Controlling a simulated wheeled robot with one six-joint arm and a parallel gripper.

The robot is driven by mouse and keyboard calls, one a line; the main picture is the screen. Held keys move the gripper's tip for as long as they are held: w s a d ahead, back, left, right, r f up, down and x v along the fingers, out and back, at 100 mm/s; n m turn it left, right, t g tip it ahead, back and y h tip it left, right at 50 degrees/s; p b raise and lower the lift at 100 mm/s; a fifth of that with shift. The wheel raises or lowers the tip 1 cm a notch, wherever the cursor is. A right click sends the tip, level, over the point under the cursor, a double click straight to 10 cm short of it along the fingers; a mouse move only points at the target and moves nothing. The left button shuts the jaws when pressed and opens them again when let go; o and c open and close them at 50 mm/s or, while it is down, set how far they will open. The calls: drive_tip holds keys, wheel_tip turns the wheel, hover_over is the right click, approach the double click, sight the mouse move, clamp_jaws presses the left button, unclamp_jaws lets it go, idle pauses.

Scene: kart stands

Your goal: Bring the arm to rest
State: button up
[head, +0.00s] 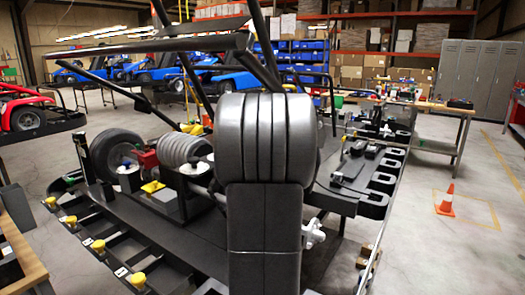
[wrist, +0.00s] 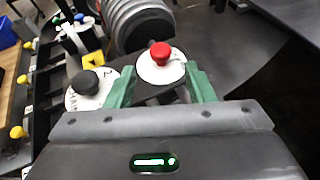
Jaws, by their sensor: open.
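My gripper (wrist: 160,85) shows in the wrist view with its two green fingers apart. A red knob on a white round plate (wrist: 162,72) appears between and just beyond the fingers. I cannot tell whether they touch it; nothing is clearly held. A black knob on a second white plate (wrist: 88,90) is left of the fingers.
The kart stand (head: 150,225) fills the foreground, with a tyre (head: 116,153), a grey ribbed cylinder (head: 184,150) and several yellow knobs. Dark bars cross above it. A workbench (head: 440,108) and an orange cone (head: 446,200) are at right. Open floor (head: 420,240) lies around the cone.

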drive_tip(key=shift+v, duration=2.55)
